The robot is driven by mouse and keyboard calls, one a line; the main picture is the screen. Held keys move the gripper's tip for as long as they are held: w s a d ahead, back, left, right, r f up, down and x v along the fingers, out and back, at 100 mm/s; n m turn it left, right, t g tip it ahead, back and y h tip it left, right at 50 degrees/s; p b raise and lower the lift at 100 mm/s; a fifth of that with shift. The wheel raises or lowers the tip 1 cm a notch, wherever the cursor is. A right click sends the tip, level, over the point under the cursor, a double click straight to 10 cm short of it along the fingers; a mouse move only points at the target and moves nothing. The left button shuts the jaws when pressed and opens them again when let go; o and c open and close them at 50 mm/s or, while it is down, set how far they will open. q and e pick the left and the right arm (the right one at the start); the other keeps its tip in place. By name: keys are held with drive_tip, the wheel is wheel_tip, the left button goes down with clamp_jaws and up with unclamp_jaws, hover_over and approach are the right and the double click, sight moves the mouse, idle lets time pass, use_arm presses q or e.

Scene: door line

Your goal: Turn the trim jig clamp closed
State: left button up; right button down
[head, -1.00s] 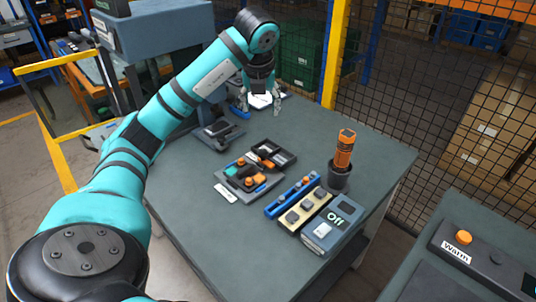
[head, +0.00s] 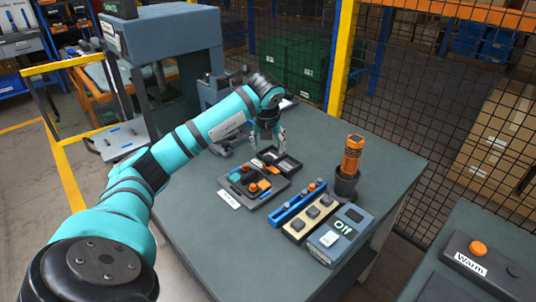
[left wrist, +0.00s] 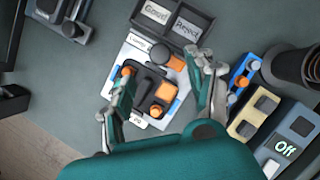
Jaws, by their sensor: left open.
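The jig (head: 262,190), a grey plate with a dark block and orange, teal and blue parts, lies on the table in the head view. I take it for the trim jig. In the left wrist view, the jig (left wrist: 170,112) shows a dark raised piece (left wrist: 152,82) in its middle, likely the clamp, with orange parts around it. I cannot tell how far the clamp is turned. My left gripper (head: 268,146) is open and empty above the table by the jig's back edge. In the wrist view its fingers (left wrist: 162,72) stand either side of the jig, apart from it. My right gripper is not in view.
A black two-part tray (head: 284,160) labelled Good and Reject adjoins the jig. A blue rail (head: 297,203), a button strip (head: 311,219), a box reading Off (head: 340,235) and a dark cup (head: 346,185) holding an orange tool stand to the right. The table's front left is clear.

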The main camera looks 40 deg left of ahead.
sight(268, 158)
use_arm(q)
drive_tip(key=x, duration=0.7)
drive_tip(key=shift+f+p, duration=0.1)
drive_tip(key=shift+p, duration=0.3)
drive_tip(key=c, duration=1.1)
drive_tip(key=shift+c, duration=0.2)
